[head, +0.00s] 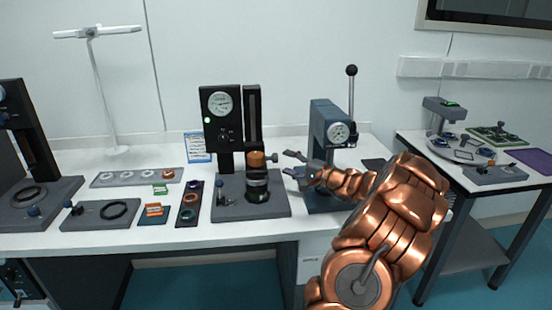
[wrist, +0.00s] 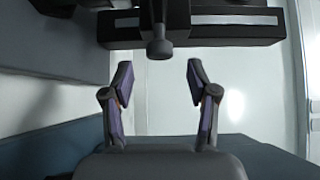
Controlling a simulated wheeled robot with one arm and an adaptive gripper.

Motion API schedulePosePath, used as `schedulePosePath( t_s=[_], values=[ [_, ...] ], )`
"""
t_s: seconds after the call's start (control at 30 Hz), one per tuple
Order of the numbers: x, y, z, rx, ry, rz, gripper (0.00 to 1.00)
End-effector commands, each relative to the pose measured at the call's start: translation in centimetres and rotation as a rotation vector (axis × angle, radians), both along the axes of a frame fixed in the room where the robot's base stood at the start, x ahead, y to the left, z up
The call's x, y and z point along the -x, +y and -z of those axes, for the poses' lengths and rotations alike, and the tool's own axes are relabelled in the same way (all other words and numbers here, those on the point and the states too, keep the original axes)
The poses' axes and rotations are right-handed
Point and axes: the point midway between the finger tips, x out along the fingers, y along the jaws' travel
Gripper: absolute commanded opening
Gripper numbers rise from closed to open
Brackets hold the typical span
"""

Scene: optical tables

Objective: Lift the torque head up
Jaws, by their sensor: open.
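The torque head appears to be the copper-coloured block (head: 257,160) on the black test stand, with a small dark knob (head: 272,157) sticking out on its right. It sits above a dark round container (head: 257,187) on the stand's base; I cannot tell whether they touch. My gripper (head: 289,163) is open and empty, just right of the knob, with its fingers pointing at it. In the wrist view, a grey knob on a short stem (wrist: 160,48) lies ahead of and centred between the open fingertips (wrist: 160,70), apart from both.
The black stand carries a dial gauge (head: 222,104) and a tall column (head: 253,115). A blue-grey lever press (head: 331,135) stands close behind my gripper to the right. Trays with rings (head: 189,218) lie left of the stand. A second table (head: 520,181) is at the right.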

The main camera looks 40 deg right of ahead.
Motion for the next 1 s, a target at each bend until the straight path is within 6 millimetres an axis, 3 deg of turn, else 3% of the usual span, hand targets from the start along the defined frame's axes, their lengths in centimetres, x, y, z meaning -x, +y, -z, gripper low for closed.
schedulePosePath(
  t_s=[0.3, 0.7, 1.0],
  values=[
    [-4.1, 0.7, 0.0, -0.001, 0.003, -0.005, 0.59],
    [-4.9, 1.0, 0.0, -0.001, 0.001, -0.007, 0.59],
    [-4.9, 1.0, 0.0, -0.001, 0.001, -0.007, 0.28]
  ],
)
